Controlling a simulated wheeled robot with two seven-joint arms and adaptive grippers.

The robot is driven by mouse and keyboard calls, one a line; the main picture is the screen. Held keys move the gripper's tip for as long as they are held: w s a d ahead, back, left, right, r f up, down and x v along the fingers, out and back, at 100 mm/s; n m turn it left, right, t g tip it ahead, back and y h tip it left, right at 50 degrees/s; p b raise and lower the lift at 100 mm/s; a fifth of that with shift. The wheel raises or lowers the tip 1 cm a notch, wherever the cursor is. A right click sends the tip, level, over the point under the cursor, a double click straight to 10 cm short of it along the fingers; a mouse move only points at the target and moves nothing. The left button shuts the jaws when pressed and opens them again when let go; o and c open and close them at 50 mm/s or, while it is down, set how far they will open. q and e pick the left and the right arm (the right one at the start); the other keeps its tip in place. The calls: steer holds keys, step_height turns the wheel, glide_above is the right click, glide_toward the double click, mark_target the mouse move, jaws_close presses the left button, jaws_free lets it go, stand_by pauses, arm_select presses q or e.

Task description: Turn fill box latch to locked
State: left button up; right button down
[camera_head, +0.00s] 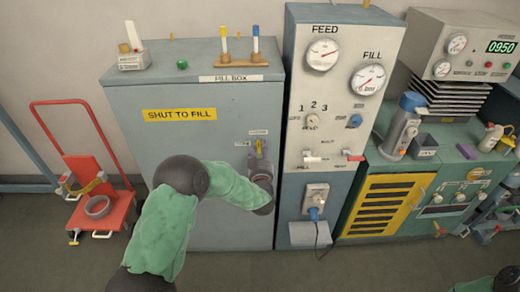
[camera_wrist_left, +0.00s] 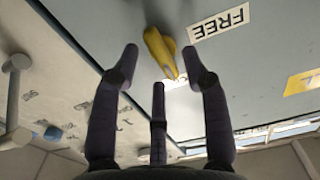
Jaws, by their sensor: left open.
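The fill box (camera_head: 200,220) is a grey-blue cabinet with a yellow "SHUT TO FILL" label and a "FILL BOX" plate on top. Its yellow latch handle (camera_head: 259,146) is on the front's right side, with a small label above and another to its left. In the left wrist view the latch handle (camera_wrist_left: 157,48) lies between the fingertips, beside an upside-down "FREE" label (camera_wrist_left: 220,23). My left gripper (camera_head: 261,166) is open just below the latch; its fingers (camera_wrist_left: 160,62) do not visibly grip the handle. My right gripper is out of view.
A gauge panel (camera_head: 335,95) with knobs and switches stands close to the right of the box. A red hand truck (camera_head: 100,195) is at the left. A green bench (camera_head: 445,160) is at the right. Tubes in a stand (camera_head: 240,50) are on the box top.

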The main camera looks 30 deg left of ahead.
arm_select(q)
steer(key=v, duration=1)
steer(key=shift+s+d, duration=0.1)
steer(key=s+d+f+m+g+h, duration=0.2)
steer(key=d+f+g+h, duration=0.15)
steer(key=d+f, duration=0.45)
steer(key=s+d+f+m+g+h, duration=0.1)
steer(key=s+d+f+g+h, duration=0.3)
steer(key=f, duration=0.8)
steer(key=s+d+f+g+h, duration=0.2)
steer(key=s+d+f, duration=0.1)
steer(key=s, duration=0.3)
steer(key=s+d+f+g+h, duration=0.1)
steer(key=s+d+f+g, duration=0.2)
steer(key=s+f, duration=0.2)
steer(key=s+d+f+m+g+h, duration=0.1)
steer(key=s+d+f+g+h, duration=0.1)
steer(key=s+d+f, duration=0.2)
steer(key=s+f, duration=0.1)
steer(key=s, duration=0.2)
steer(key=shift+s+h, duration=0.35)
steer(key=shift+d+f+g, duration=0.1)
steer(key=shift+f+g, duration=0.05)
steer(key=shift+g, duration=0.1)
